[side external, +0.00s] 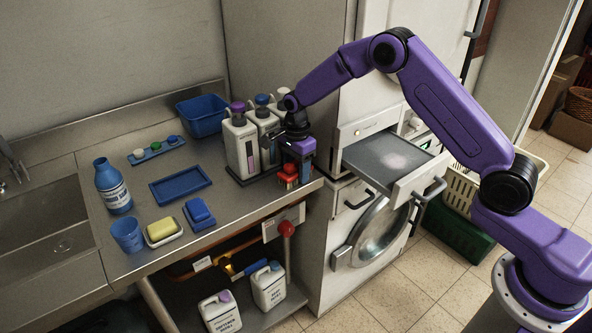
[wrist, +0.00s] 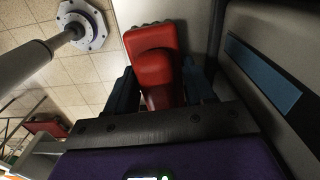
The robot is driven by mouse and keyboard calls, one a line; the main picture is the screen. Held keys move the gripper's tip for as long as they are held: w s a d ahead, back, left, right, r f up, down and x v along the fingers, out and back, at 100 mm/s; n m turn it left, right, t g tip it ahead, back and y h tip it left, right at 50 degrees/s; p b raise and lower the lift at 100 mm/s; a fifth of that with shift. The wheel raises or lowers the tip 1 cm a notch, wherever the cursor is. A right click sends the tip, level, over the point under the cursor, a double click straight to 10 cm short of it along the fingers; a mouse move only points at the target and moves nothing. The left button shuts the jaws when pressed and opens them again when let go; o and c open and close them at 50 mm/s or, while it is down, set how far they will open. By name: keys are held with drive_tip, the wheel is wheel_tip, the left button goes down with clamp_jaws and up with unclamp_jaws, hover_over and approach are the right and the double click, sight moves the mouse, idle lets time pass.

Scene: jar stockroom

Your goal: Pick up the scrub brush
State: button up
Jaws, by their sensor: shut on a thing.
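The red scrub brush (wrist: 152,62) is between my gripper's two dark fingers (wrist: 160,88) in the wrist view, with a row of grey tufts along its far edge. In the side view, the red brush (side external: 287,178) shows below my gripper (side external: 297,165), at the right end of the counter beside the bottle tray. My gripper points down and is shut on the brush. The fingers and the upper part of the brush overlap in the side view, so I cannot tell whether its underside touches the counter.
An open drawer (side external: 385,165) juts out to the right. The counter (side external: 235,208) also holds a blue tray (side external: 180,186), a blue cup (side external: 127,236) and a yellow sponge (side external: 161,229).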

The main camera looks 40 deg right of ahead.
sight(296, 161)
drive_tip(key=shift+r, duration=0.45)
wheel_tip(296, 161, up, 2)
drive_tip(key=shift+r, duration=0.1)
drive_tip(key=s+d+r, duration=0.2)
drive_tip(key=s+r, duration=0.7)
drive_tip(key=s, duration=0.5)
drive_tip(key=shift+r, duration=0.4)
drive_tip(key=shift+w, duration=0.1)
drive_tip(key=shift+o, duration=0.8)
drive_tip(key=shift+d, duration=0.1)
